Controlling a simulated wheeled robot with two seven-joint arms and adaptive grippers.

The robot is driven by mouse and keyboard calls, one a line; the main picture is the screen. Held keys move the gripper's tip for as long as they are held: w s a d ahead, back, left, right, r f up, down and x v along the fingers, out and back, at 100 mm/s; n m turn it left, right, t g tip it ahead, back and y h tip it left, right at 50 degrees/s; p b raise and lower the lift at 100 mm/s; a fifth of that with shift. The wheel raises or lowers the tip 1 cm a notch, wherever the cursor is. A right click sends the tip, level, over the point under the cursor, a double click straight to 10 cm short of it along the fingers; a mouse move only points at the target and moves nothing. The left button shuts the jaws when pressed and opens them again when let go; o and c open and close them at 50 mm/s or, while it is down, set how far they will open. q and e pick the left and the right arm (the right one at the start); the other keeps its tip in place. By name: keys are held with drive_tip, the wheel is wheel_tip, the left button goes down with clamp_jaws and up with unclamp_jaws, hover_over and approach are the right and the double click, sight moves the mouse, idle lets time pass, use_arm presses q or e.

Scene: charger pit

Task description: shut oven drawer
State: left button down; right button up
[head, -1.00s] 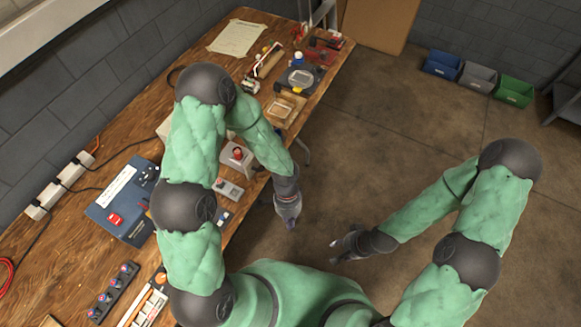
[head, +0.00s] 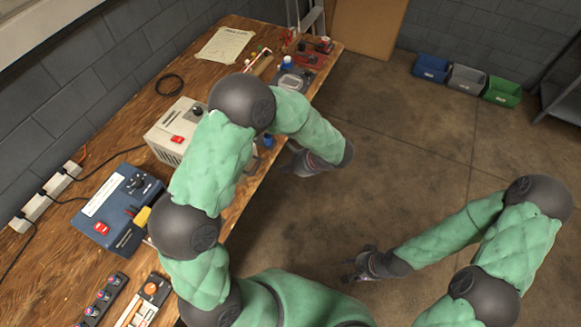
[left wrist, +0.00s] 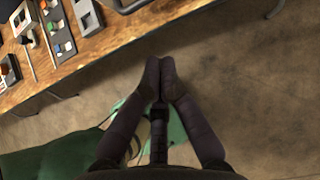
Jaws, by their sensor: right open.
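A beige box (head: 172,136) with a red switch and vents stands on the wooden bench, partly behind my left arm. It may be the oven; I cannot make out a drawer, and its right side is hidden by my arm. My left gripper (head: 290,158) is off the bench's right edge, over the floor, apart from the box. In the left wrist view its fingers (left wrist: 160,64) meet at the tips with nothing between them. My right gripper (head: 350,274) is open and empty over the floor, well away from the bench.
On the wooden bench (head: 136,113) a blue box (head: 117,208) with a red switch stands near a power strip (head: 45,197). A black cable coil (head: 169,85) lies at the back. Blue, grey and green bins (head: 466,79) stand on the far floor. The floor right of the bench is clear.

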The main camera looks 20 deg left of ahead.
use_arm(q)
drive_tip(key=a+f+b, duration=0.2)
drive_tip(key=a+f, duration=0.3)
drive_tip(key=a, duration=0.2)
drive_tip(key=shift+w+a, duration=0.2)
drive_tip(key=shift+a, duration=0.05)
drive_tip(key=a, duration=0.9)
drive_tip(key=w+a, duration=0.1)
drive_tip(key=a, duration=0.4)
drive_tip(key=shift+a+f+b, duration=0.1)
drive_tip(key=shift+a+b, duration=0.05)
drive_tip(key=shift+b, duration=0.25)
drive_tip(key=shift+a, duration=0.45)
drive_tip(key=shift+w+a, duration=0.1)
